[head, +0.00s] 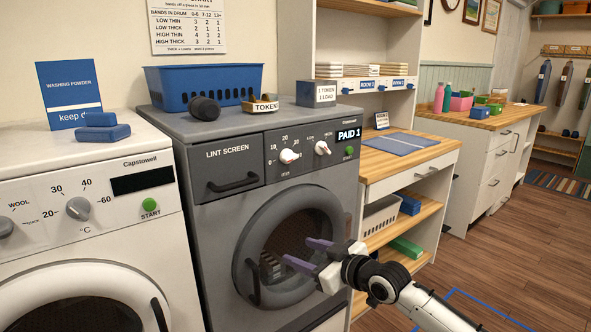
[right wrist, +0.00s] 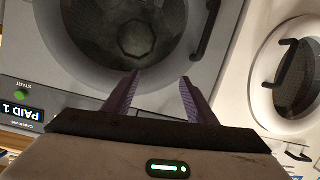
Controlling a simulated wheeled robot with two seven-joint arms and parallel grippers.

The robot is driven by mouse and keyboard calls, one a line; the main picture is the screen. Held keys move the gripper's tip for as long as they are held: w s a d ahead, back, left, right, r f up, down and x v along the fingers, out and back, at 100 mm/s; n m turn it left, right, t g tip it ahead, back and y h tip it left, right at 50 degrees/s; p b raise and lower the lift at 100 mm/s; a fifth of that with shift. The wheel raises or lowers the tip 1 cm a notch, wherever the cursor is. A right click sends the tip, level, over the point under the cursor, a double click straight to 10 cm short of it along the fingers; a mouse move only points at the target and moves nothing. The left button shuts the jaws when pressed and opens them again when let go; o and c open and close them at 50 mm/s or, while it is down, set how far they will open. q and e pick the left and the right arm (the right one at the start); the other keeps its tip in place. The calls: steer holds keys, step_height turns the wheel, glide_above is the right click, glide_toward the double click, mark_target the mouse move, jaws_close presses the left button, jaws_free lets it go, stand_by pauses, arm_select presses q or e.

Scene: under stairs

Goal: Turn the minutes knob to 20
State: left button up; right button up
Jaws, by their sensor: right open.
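The minutes knob (head: 289,156) is a white dial with a reddish tip on the grey dryer's panel, with 10, 20 and 30 printed around it. Its exact setting is too small to tell. A second white knob (head: 322,148) sits to its right, by a display (head: 348,134) reading PAID 1. My right gripper (head: 296,253) is open and empty, in front of the dryer door and below the panel. In the right wrist view its purple fingers (right wrist: 158,90) are spread before the round door (right wrist: 135,35); the minutes knob is not visible there. My left gripper is not in view.
A lint screen drawer (head: 233,181) with a handle is left of the knobs. A blue basket (head: 204,86), a dark rounded object (head: 205,109) and a token tray (head: 262,104) stand on the dryer. A white washer (head: 90,200) stands left; open floor lies right.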

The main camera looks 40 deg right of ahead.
mark_target(293, 160)
steer(key=w+d+r+t, duration=0.15)
steer(key=d+r, duration=0.25)
steer(key=r, duration=0.5)
steer(key=w+d+r+t, duration=0.15)
steer(key=d+r, duration=0.25)
steer(key=r, duration=0.6)
steer(key=shift+h, duration=0.3)
steer(key=w, duration=1)
steer(key=shift+a+f, duration=0.1)
steer(key=shift+f, duration=0.2)
steer(key=c, duration=1.1)
